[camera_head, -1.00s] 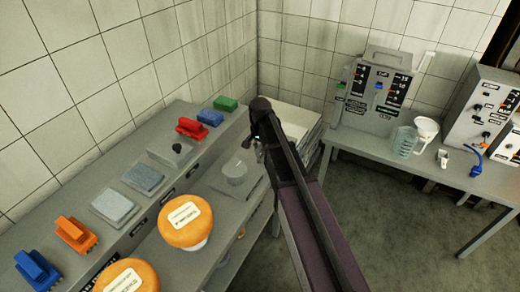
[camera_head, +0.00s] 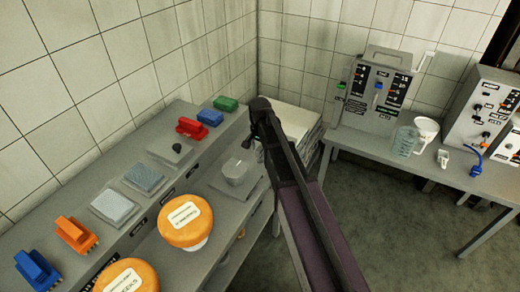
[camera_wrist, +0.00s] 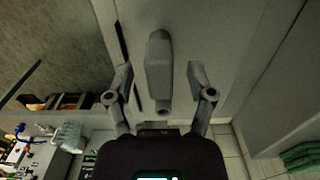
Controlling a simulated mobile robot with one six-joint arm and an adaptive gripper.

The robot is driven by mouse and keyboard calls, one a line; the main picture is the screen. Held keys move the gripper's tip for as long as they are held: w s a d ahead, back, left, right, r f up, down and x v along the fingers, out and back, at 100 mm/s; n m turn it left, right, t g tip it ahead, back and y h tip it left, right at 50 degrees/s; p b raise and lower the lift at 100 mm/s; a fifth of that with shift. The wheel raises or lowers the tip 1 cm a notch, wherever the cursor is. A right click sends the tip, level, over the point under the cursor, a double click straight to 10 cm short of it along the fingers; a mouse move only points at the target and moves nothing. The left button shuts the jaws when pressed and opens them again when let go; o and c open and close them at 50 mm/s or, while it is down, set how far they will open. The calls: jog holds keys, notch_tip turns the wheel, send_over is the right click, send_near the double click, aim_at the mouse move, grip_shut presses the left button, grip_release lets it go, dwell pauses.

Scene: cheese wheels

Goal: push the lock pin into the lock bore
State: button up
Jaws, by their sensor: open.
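My gripper (camera_wrist: 161,78) is open in the wrist view, its two grey fingers spread apart. A grey elongated block with a round, stubby end (camera_wrist: 158,65) shows in the gap between them; it is apart from both fingers. I cannot tell whether this is the lock pin or part of its housing. No lock bore can be made out. In the head view my gripper (camera_head: 256,147) is small and partly hidden by my dark arm, close to the right end of the left bench.
Grey machines (camera_head: 375,90) and a jug (camera_head: 404,141) stand on the right table. Floor between is clear.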

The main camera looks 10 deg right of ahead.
aim_at(260, 148)
jog(key=shift+r+p, duration=4.9)
jog(key=shift+r, duration=0.15)
jog(key=w+d+f+b, duration=0.2)
jog(key=w+d, duration=0.4)
jog(key=w, duration=0.3)
jog(key=shift+d, duration=0.3)
jog(key=shift+s, duration=0.1)
jog(key=s+n+b, duration=0.1)
jog(key=s+n, duration=0.6)
jog(key=s, duration=2.2)
jog(key=shift+f, duration=0.45)
